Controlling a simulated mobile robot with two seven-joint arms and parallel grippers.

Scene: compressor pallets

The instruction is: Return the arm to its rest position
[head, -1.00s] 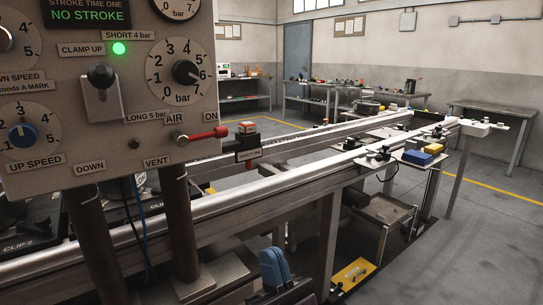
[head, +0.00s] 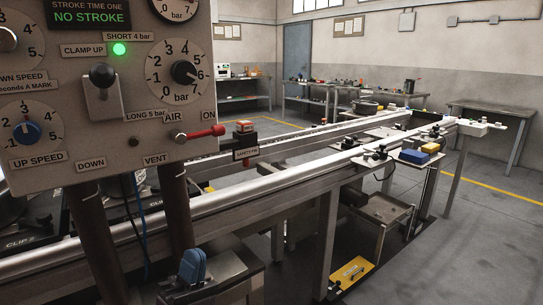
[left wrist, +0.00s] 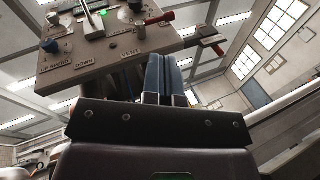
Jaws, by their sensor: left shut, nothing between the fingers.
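My left gripper (head: 193,264) shows at the bottom of the head view, its blue fingers pointing up, below and right of the control panel (head: 120,105). In the left wrist view the two blue fingers (left wrist: 166,72) lie together, shut, with nothing between them. The panel (left wrist: 110,58) shows behind and left of them there. I see no contact between the fingers and the panel. My right gripper is in neither view.
A panel post (head: 178,210) stands just left of the gripper. A long metal rail (head: 250,192) runs behind it. A yellow box (head: 351,273) lies low under the rail. The floor at right (head: 470,240) is clear.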

